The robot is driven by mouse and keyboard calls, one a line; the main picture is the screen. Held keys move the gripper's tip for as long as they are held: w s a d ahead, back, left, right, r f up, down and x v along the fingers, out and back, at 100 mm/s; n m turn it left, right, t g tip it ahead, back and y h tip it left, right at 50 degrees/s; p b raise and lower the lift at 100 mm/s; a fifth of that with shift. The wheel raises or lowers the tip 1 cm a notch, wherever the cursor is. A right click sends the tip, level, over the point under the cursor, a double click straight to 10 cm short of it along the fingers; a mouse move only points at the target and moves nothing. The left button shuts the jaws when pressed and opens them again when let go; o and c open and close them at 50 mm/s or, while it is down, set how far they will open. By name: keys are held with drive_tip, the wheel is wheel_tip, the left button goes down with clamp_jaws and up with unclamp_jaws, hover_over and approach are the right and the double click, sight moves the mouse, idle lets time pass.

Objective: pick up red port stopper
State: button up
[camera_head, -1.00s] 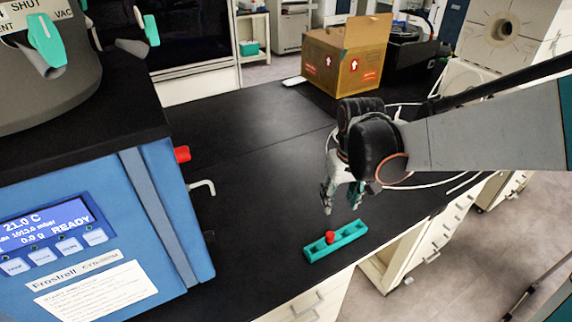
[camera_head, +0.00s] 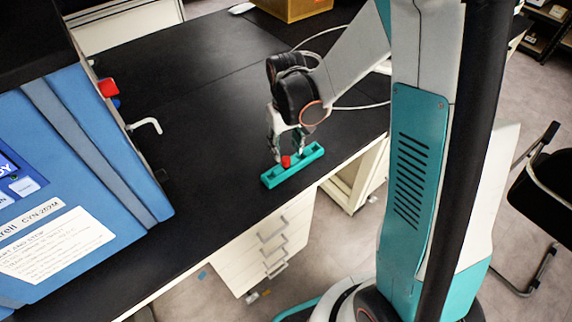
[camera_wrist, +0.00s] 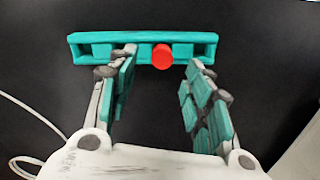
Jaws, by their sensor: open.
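The red port stopper (camera_head: 286,161) sits in the middle of a teal rack (camera_head: 309,154) on the black bench top. In the wrist view the red stopper (camera_wrist: 162,57) shows as a round red end between my fingers, with the teal rack (camera_wrist: 90,38) running across behind it. My gripper (camera_head: 288,147) points down at the rack. Its two teal-padded fingers are open, one on each side of the stopper, with gaps between them and it in the wrist view (camera_wrist: 162,75). The depth between fingertips and stopper is hard to judge.
The blue freeze dryer (camera_head: 90,130) stands at the left, with a red knob (camera_head: 108,87) and a white bent spout (camera_head: 145,125) on its side. A cardboard box (camera_head: 295,8) is at the back. Black bench top (camera_head: 200,170) lies clear left of the rack.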

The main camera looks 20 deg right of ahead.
sight(286, 158)
wheel_tip(286, 158, down, 5)
drive_tip(key=b, duration=0.2)
drive_tip(key=shift+s+f+b, duration=0.1)
drive_tip(key=shift+f+b, duration=0.1)
drive_tip(key=shift+b, duration=0.15)
drive_tip(key=shift+r, duration=0.1)
drive_tip(key=c, duration=1)
